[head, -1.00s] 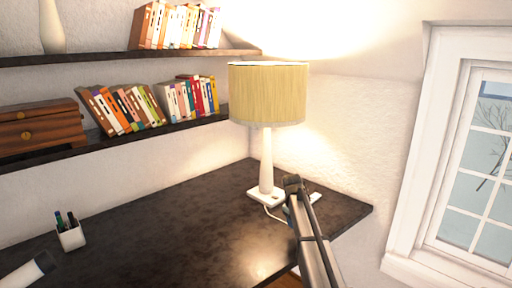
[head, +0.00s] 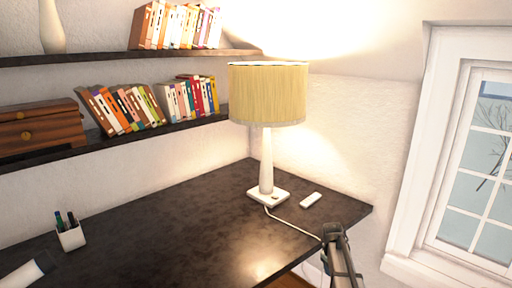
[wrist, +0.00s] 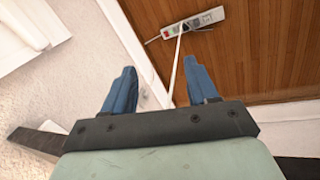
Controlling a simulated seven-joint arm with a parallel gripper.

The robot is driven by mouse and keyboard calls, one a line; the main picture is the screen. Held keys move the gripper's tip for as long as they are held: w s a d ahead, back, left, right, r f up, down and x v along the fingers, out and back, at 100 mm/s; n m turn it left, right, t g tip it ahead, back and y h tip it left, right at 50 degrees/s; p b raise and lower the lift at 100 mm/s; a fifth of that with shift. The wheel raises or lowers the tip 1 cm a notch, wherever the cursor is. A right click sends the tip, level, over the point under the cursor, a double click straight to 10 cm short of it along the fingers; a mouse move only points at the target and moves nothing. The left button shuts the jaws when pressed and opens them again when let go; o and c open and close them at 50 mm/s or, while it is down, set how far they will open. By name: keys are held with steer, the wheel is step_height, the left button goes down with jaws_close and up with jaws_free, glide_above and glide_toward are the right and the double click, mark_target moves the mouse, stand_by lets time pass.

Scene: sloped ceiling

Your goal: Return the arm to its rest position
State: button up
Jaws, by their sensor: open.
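My gripper (head: 335,234) is at the front right edge of the dark desk (head: 170,220) in the head view. In the wrist view my gripper (wrist: 162,84) shows two blue fingers spread apart, with nothing held between them. A white cord runs behind the fingers in that view. My arm comes in from the bottom edge of the head view.
A lit lamp (head: 267,95) stands on the desk beside a small white object (head: 311,200). A pen cup (head: 71,236) stands at left. Shelves hold books; a window (head: 480,170) is at right. A power strip (wrist: 193,23) lies on the wooden floor (wrist: 235,65).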

steer(key=s+a+f+m+g+y, duration=0.15)
steer(key=s+a+f, duration=0.25)
steer(key=s+f, duration=0.75)
steer(key=s+a+f+m+g, duration=0.1)
steer(key=s+a+f+g, duration=0.3)
steer(key=s+f, duration=0.8)
steer(key=s+a+f+m+g, duration=0.1)
steer(key=s+a+f, duration=0.1)
steer(key=s, duration=0.8)
steer(key=s+a+f+m+g, duration=0.1)
steer(key=s+a+f, duration=0.1)
steer(key=s, duration=0.9)
steer(key=s+a+f+m+g, duration=0.1)
steer(key=s+a+f, duration=0.1)
steer(key=s, duration=0.8)
steer(key=shift+s+a+m+y, duration=0.15)
steer(key=shift+s+m+y, duration=0.05)
steer(key=shift+m+y, duration=0.15)
steer(key=shift+c, duration=0.4)
